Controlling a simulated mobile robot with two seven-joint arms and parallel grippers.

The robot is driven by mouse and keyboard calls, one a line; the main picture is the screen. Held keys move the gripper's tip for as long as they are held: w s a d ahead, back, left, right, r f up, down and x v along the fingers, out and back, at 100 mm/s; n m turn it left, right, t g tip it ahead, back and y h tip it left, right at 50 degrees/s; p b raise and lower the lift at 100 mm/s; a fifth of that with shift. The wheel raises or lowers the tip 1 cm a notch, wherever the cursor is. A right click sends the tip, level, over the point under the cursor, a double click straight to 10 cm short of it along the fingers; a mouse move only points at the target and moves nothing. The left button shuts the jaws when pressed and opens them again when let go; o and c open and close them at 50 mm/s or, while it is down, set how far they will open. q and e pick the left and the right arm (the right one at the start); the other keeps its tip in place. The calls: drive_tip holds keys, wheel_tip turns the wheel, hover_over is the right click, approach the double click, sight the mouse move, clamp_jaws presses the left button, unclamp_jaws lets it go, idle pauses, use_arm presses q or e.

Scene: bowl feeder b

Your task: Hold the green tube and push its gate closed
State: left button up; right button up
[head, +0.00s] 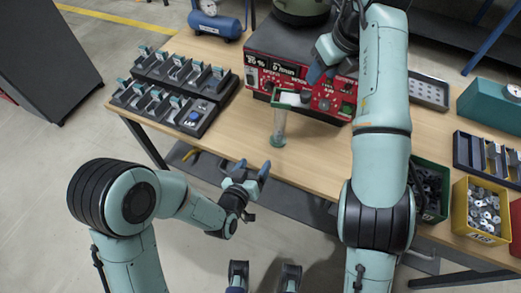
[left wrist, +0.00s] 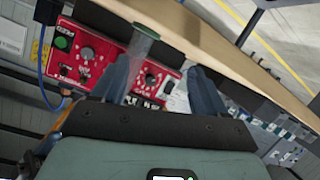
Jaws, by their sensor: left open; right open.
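The green tube (head: 279,128) is clear with a green base and stands upright near the table's front edge, before the red control panel. A white piece, apparently its gate (head: 290,98), sits across its top; whether it is open cannot be told. My left gripper (head: 252,168) is open and empty, in front of and below the tube, apart from it. In the left wrist view the tube (left wrist: 146,38) shows beyond the open fingers, nearer the left one. My right gripper (head: 322,72) is open by the panel, up and right of the tube's top; its fingers are partly hidden.
The red-fronted machine (head: 300,84) stands close behind the tube. Black racks (head: 172,92) with small parts lie at left, and a blue compressor (head: 216,22) is behind them. A dark-green bin (head: 430,190) and a yellow bin (head: 482,208) are at right. The tabletop left of the tube is clear.

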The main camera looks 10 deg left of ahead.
sight(277, 123)
use_arm(q)
wheel_tip(277, 123, up, 7)
drive_tip(key=w+d+m+t+h, duration=0.2)
drive_tip(key=m+t, duration=0.1)
drive_tip(key=m, duration=0.2)
drive_tip(key=x, duration=1.2)
drive_tip(key=shift+w+d+r, duration=0.2)
drive_tip(key=shift+d+r, duration=0.05)
drive_tip(key=shift+d, duration=0.05)
